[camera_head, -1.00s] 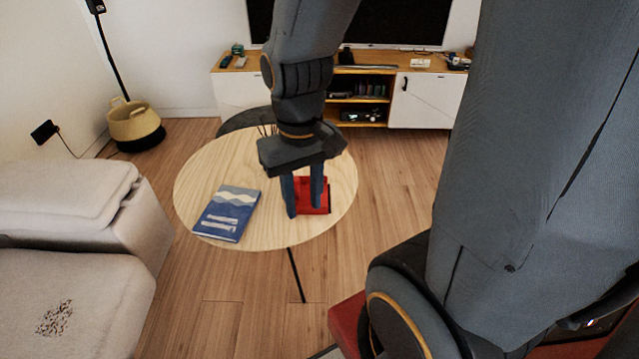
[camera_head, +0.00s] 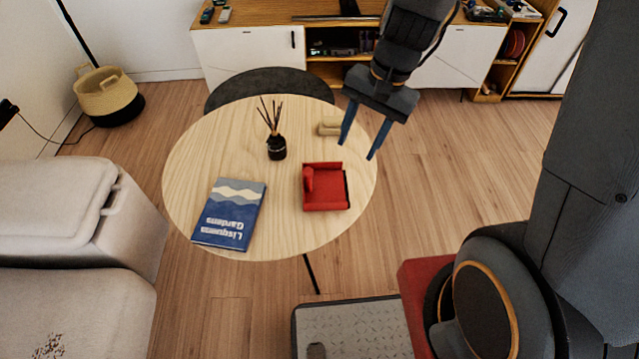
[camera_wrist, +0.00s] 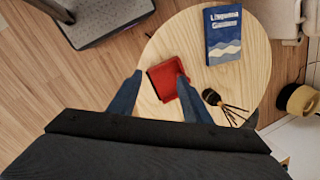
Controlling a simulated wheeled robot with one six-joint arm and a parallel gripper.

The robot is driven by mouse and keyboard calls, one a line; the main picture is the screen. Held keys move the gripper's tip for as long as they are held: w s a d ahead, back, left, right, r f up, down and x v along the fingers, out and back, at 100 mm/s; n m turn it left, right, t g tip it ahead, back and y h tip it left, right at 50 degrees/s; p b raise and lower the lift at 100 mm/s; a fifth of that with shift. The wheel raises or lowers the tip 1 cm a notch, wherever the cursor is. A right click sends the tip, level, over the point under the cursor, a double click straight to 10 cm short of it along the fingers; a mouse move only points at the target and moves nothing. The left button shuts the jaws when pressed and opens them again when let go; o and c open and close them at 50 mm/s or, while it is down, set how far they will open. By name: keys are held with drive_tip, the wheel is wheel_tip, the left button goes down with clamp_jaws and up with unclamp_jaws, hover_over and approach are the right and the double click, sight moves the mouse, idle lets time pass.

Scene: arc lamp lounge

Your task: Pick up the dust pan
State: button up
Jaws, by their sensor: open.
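The red dust pan (camera_head: 325,190) lies on the round light-wood table (camera_head: 200,160), right of its middle. Its short raised handle is on the left side in the head view. My gripper (camera_head: 358,150) is open and empty, above the table's right rear edge, apart from the dust pan and behind it to the right. In the wrist view the dust pan (camera_wrist: 166,78) shows just beyond and between my open fingers (camera_wrist: 155,95); the right fingertip overlaps its edge in the picture.
A blue book (camera_head: 229,215) lies at the table's left front, and a dark reed diffuser (camera_head: 276,147) stands behind the dust pan to the left. A small tan object (camera_head: 329,126) lies near the gripper. A dark chair (camera_head: 270,82) is behind the table.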

drive_tip(key=w+a+f+m+y+b, duration=0.1)
drive_tip(key=w+a+f+m, duration=0.2)
drive_tip(key=w+f+m, duration=0.25)
drive_tip(key=w+a+f+m+y, duration=0.1)
drive_tip(key=w+a+f+m, duration=0.25)
drive_tip(key=f, duration=0.35)
drive_tip(key=m+t, duration=0.1)
drive_tip(key=m, duration=0.4)
hover_over(311, 170)
drive_tip(key=d, duration=0.2)
wheel_tip(311, 170, down, 8)
drive_tip(key=f, duration=0.1)
drive_tip(key=a+f+b, duration=0.1)
drive_tip(key=f, duration=0.1)
drive_tip(key=shift+s+m, duration=0.2)
drive_tip(key=shift+m, duration=0.2)
drive_tip(key=shift+x, duration=2.55)
clamp_jaws()
